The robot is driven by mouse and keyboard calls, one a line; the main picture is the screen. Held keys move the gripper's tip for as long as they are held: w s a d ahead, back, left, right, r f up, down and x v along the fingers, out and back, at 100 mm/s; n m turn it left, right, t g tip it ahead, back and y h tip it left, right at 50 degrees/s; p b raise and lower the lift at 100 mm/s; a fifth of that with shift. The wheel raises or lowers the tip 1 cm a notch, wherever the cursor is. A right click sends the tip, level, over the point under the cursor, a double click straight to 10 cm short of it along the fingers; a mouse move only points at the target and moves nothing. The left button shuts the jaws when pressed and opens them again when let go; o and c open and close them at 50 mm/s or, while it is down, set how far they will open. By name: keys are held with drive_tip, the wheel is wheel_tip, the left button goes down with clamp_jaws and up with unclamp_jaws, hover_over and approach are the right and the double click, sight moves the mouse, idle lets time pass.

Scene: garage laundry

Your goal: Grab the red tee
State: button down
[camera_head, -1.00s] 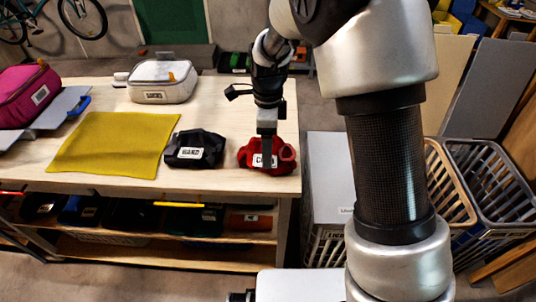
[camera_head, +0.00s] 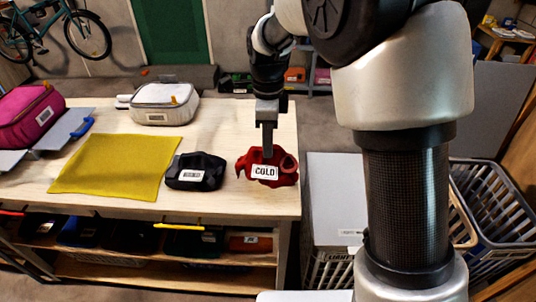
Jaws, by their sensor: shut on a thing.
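The red tee (camera_head: 283,176) is a crumpled red cloth with a white tag reading COLD. It is at the right front corner of the wooden table (camera_head: 222,209). My gripper (camera_head: 267,154) points straight down at the top of the red cloth and is shut on it. The fingertips are partly hidden in the cloth. I cannot tell whether the cloth is clear of the table top.
A black folded cloth (camera_head: 208,180) with a tag lies just left of the red one. A yellow cloth (camera_head: 108,166), a white pouch (camera_head: 160,115) and a magenta bag (camera_head: 25,128) are further left. Laundry baskets (camera_head: 495,215) stand right of the table.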

drive_tip(key=shift+r, duration=0.5)
drive_tip(key=c, duration=0.5)
unclamp_jaws()
drive_tip(key=shift+r, duration=0.1)
